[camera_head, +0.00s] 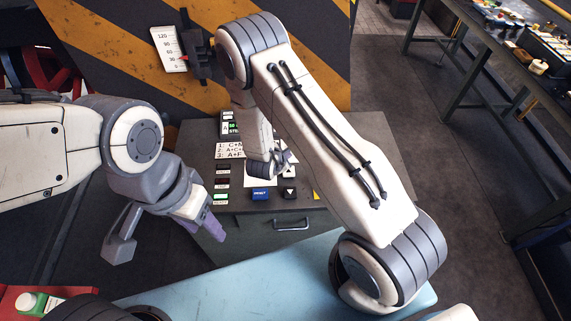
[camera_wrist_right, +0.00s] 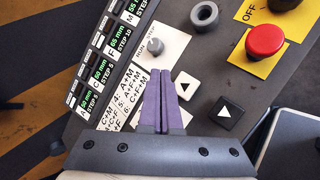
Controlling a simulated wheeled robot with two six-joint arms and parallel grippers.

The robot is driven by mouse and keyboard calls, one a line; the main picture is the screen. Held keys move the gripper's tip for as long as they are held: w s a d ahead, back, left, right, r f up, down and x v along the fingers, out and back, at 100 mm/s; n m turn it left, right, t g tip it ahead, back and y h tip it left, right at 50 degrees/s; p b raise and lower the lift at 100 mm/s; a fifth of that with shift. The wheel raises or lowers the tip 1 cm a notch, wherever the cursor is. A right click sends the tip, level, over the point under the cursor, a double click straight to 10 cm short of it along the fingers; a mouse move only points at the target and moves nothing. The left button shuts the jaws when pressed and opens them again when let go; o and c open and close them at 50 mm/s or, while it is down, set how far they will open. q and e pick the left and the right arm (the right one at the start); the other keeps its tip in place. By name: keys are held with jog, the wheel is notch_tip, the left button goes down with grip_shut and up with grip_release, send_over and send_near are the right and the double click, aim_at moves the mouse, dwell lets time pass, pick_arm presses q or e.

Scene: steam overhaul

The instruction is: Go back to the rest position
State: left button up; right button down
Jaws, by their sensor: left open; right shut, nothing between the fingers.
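My left gripper (camera_head: 165,238) is at the left in the head view, in front of the cabinet's left side. Its fingers are spread apart with nothing between them. My right arm reaches over the control cabinet (camera_head: 345,150), and its gripper (camera_head: 285,160) is low over the panel, partly hidden by the arm. In the right wrist view, the right gripper's purple fingers (camera_wrist_right: 163,100) are together and empty.
A red emergency button (camera_wrist_right: 266,40) on a yellow plate is right of the fingers. A striped yellow-black wall (camera_head: 120,50) with a gauge (camera_head: 170,48) stands behind. A light blue surface (camera_head: 230,280) lies in front. Workbenches (camera_head: 490,40) stand at the far right, with open floor between.

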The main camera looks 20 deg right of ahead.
jog(key=shift+a, duration=0.1)
jog(key=s+a+r+m+g+y+b, duration=0.1)
jog(key=s+a+r+m+y+b, duration=0.15)
jog(key=a, duration=0.35)
jog(key=s+a+r+m+y+b, duration=0.1)
jog(key=s+a+r+y+b, duration=0.15)
jog(key=a, duration=0.35)
jog(key=s+a+r+m+g+y+b, duration=0.1)
jog(key=a+m+y+b, duration=0.15)
jog(key=a, duration=0.45)
jog(key=s+a+r+m+g+y+b, duration=0.1)
jog(key=s+r+g+b, duration=0.1)
jog(key=s, duration=0.4)
jog(key=s+a+r+m+g+b, duration=0.1)
jog(key=s+r+b, duration=0.15)
jog(key=s, duration=0.35)
jog(key=s+d+m+g+h+b, duration=0.1)
jog(key=s+d+m+g+b, duration=0.1)
jog(key=s+d, duration=0.4)
jog(key=s+m+b, duration=0.1)
jog(key=s, duration=0.3)
jog(key=shift+s+d+r+m, duration=0.2)
jog(key=shift+s+r+m, duration=0.1)
jog(key=shift+r+m, duration=0.1)
jog(key=shift+h, duration=0.25)
